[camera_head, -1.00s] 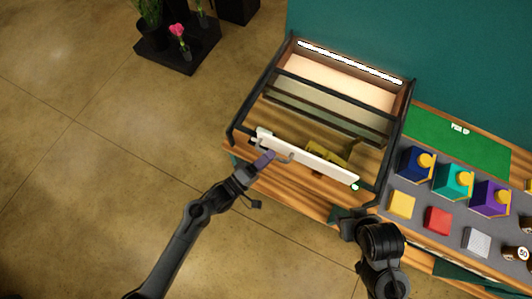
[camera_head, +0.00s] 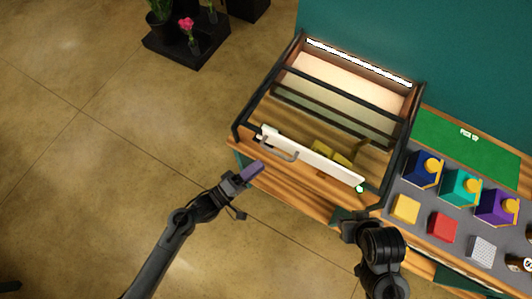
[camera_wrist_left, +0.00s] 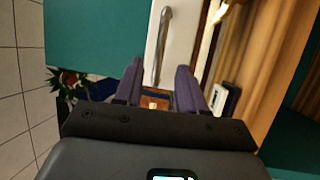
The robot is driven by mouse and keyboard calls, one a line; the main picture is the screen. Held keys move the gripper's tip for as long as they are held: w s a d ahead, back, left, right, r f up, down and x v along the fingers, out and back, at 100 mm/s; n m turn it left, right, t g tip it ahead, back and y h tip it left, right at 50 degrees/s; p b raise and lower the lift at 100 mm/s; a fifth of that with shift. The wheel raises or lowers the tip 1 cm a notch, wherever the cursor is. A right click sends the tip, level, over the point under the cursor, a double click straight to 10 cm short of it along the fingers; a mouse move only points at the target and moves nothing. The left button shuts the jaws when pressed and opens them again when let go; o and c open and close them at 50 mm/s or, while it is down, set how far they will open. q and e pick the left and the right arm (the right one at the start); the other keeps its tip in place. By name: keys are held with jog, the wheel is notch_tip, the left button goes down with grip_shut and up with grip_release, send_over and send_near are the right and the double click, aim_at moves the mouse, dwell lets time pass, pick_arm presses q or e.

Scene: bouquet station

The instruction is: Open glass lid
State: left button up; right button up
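The display case has a dark frame with a glass lid (camera_head: 330,100). A long white rail (camera_head: 325,167) with a grey bar handle (camera_head: 279,153) runs along its front; how far the lid is raised is hard to tell. My left gripper (camera_head: 252,171) is just left of and below the handle, apart from it and empty. In the left wrist view, the gripper's two purple fingers (camera_wrist_left: 157,88) are spread, with the handle (camera_wrist_left: 161,45) upright ahead of the gap. My right arm shows at the lower right, but its fingers are not visible.
A brass-coloured object (camera_head: 330,152) lies inside the case. To the right are colored boxes (camera_head: 460,187) and a green mat (camera_head: 465,145). A dark plant stand (camera_head: 185,45) is at the upper left.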

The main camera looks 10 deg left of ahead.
pick_arm(q)
jog(key=v, duration=0.4)
jog(key=shift+s+a, duration=0.15)
